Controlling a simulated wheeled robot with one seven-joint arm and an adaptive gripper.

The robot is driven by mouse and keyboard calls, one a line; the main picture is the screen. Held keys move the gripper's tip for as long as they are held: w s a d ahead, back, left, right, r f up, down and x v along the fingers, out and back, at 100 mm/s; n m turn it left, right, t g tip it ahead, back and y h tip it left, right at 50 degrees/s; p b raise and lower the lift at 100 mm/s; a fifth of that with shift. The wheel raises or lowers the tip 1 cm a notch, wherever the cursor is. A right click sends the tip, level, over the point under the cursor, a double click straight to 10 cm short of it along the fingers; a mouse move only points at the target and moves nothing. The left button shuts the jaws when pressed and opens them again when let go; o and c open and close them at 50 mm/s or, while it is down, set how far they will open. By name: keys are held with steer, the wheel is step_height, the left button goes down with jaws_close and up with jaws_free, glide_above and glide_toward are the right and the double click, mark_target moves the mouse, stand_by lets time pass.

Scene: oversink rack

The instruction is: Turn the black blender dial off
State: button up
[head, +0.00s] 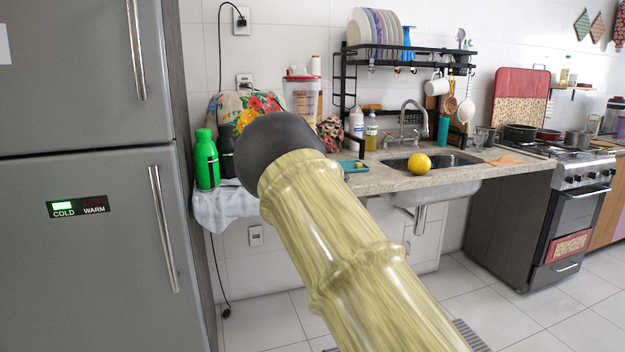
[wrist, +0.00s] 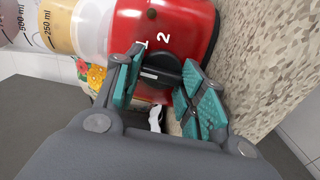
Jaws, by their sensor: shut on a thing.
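The blender has a red base (wrist: 195,30) with white marks 1 and 2 above its black dial (wrist: 160,66) in the wrist view. My gripper (wrist: 164,82) has its teal finger pads on either side of the dial and is shut on it. Part of the dial is hidden by the fingers, and I cannot tell which setting it points to. In the head view the blender's clear jar (head: 303,95) with a red lid stands on the counter. My arm hides the base, the dial and my gripper there.
The counter (head: 385,180) has a speckled top. A green bottle (head: 206,160) stands left of my arm and a flowered cloth (head: 235,108) behind it. A dish rack (head: 400,60) is behind. The fridge (head: 85,240) is at left.

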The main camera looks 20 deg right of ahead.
steer(key=shift+f+n, duration=0.15)
steer(key=shift+n, duration=0.15)
steer(key=o, duration=1)
steer(key=shift+a, duration=0.1)
steer(key=shift+s, duration=0.1)
steer(key=shift+s, duration=0.15)
steer(key=shift+s, duration=0.3)
steer(key=s, duration=0.7)
steer(key=shift+r, duration=0.2)
